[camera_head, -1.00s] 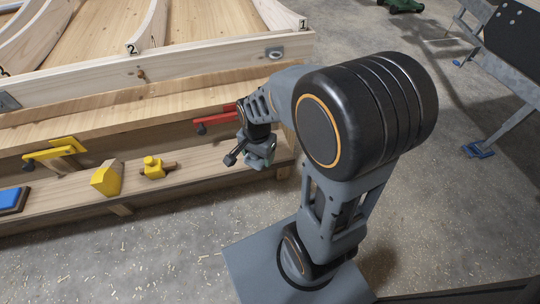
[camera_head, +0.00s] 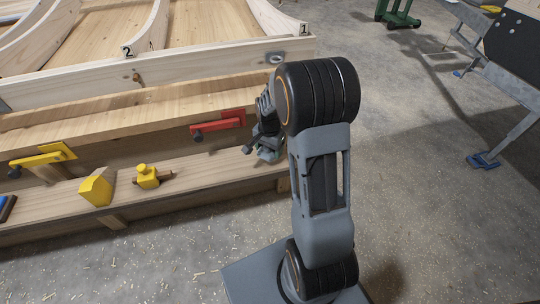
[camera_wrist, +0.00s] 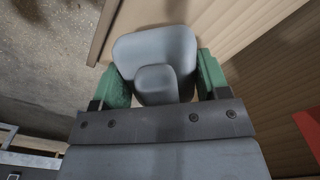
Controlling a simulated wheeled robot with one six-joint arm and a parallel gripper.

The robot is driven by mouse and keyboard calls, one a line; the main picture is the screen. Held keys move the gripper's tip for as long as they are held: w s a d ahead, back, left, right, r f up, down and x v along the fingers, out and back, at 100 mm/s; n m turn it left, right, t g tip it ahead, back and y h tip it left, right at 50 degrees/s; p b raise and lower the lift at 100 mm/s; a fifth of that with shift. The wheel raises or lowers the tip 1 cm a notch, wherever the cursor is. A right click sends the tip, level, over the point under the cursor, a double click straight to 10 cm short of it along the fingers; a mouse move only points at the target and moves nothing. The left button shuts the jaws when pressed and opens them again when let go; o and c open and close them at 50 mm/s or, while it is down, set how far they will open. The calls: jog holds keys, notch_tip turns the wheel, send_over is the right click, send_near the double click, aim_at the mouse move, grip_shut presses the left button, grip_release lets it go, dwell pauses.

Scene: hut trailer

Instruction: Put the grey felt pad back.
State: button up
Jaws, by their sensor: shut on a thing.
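My gripper (camera_wrist: 155,88) is shut, its green fingers on either side of a grey rounded piece (camera_wrist: 155,50) with a smaller raised block on it. I take this piece to be the grey felt pad. In the head view my gripper (camera_head: 268,152) is small and partly hidden by my arm, at the right end of the lower wooden ledge (camera_head: 200,182). The pad cannot be made out clearly there. In the wrist view, wood planking lies beyond and to the right of the pad. I cannot tell whether the pad touches it.
A red clamp (camera_head: 218,125) is left of my gripper. A yellow clamp (camera_head: 42,158), a yellow block (camera_head: 97,190) and a yellow knobbed tool (camera_head: 150,176) lie further left. A bench with curved numbered ribs (camera_head: 150,30) stands behind. Open concrete floor (camera_head: 430,200) is at right.

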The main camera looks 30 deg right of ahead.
aim_at(270, 154)
jog(key=shift+w+d+f, duration=0.2)
jog(key=shift+f, duration=0.2)
jog(key=shift+f+b, duration=0.65)
jog(key=shift+f, duration=0.9)
jog(key=shift+f, duration=0.2)
jog(key=o, duration=0.9)
jog(key=shift+r, duration=0.1)
